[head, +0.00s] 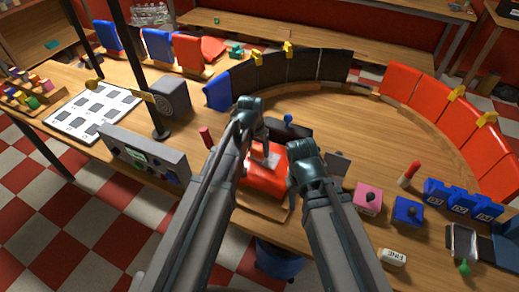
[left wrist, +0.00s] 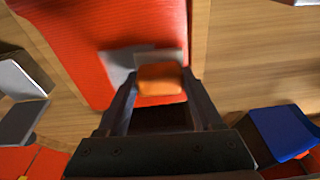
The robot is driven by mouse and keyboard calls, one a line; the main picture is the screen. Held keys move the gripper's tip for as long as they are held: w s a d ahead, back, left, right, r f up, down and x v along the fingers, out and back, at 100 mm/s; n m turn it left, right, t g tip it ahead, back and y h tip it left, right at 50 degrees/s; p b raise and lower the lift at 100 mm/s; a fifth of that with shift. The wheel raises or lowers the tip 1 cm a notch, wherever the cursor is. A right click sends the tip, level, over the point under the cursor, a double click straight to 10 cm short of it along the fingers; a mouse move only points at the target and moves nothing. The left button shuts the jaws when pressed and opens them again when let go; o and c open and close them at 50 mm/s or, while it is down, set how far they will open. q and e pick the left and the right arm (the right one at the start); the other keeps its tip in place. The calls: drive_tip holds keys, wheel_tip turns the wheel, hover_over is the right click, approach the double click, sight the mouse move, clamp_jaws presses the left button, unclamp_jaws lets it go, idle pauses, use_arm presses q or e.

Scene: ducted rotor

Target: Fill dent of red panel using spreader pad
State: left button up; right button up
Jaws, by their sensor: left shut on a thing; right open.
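The red panel (head: 264,183) lies on a wooden board on the table, below my two arms. In the left wrist view the red panel (left wrist: 105,25) fills the upper left, with a grey patch (left wrist: 118,68) on it. My left gripper (left wrist: 160,88) is shut on the orange handle of the spreader pad (left wrist: 160,78). The pad's greyish edge is over the panel beside the grey patch; I cannot tell whether it touches. In the head view my left gripper (head: 263,148) is above the panel's far part. My right gripper (head: 297,185) is open, at the panel's right side; its fingertips are mostly hidden.
A pink block (head: 368,198) and a blue block (head: 408,211) with knobs stand to the right. A white block (head: 393,257) lies near the front edge. A grey control box (head: 145,157) stands left. Curved red and black panels ring the back. Bare table lies right of centre.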

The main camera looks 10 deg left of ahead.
use_arm(q)
drive_tip(key=shift+d, duration=0.1)
drive_tip(key=shift+s+d, duration=0.35)
drive_tip(key=shift+d, duration=0.5)
drive_tip(key=shift+s+d, duration=0.1)
drive_tip(key=shift+d, duration=0.3)
drive_tip(key=shift+c, duration=0.6)
drive_tip(key=shift+s+d, duration=0.2)
drive_tip(key=shift+d, duration=0.35)
use_arm(e)
drive_tip(key=shift+f, duration=0.1)
use_arm(q)
drive_tip(key=shift+d, duration=0.1)
drive_tip(key=shift+s+d, duration=0.25)
drive_tip(key=shift+d, duration=0.65)
drive_tip(key=shift+s+d, duration=0.25)
drive_tip(key=shift+d, duration=0.65)
drive_tip(key=shift+r, duration=0.1)
wheel_tip(320, 180, up, 6)
drive_tip(key=p, duration=0.6)
drive_tip(key=shift+s+a, duration=0.15)
use_arm(e)
wheel_tip(320, 180, up, 6)
